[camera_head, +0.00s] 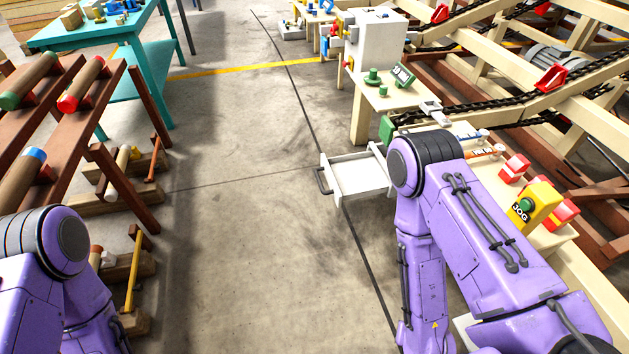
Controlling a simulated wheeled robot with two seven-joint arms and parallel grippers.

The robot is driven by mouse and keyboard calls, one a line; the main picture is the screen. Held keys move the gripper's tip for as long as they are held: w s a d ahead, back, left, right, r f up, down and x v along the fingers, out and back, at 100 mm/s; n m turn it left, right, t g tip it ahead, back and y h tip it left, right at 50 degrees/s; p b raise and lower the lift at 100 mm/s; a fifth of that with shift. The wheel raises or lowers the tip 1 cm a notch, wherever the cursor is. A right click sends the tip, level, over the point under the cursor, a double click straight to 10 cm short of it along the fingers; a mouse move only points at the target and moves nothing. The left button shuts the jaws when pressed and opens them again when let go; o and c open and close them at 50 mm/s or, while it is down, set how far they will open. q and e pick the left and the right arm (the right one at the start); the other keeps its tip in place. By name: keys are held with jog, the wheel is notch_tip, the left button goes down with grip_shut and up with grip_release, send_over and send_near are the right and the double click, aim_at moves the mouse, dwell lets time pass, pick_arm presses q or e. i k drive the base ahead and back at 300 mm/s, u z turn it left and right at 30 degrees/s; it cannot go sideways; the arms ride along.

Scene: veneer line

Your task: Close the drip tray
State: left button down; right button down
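The drip tray (352,176) is a shallow white drawer that sticks out to the left from the cream machine bench. It is open, with a dark handle (322,181) on its left end. My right arm stands just to the right of the tray and hides part of the bench beside it. My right gripper is not in view; the arm bends down out of the bottom of the picture. My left arm is at the bottom left corner, and its gripper is not in view either.
A yellow JOG box (533,207) and red switches (514,167) sit on the bench to the right. A brown rack with rollers (82,85) and a teal table (147,58) stand at the left. The concrete floor (245,200) between is clear.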

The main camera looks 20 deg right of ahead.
aim_at(360, 174)
jog(key=z, duration=0.25)
jog(key=i, duration=0.85)
jog(key=z, duration=0.65)
jog(key=i, duration=0.35)
jog(key=z, duration=0.3)
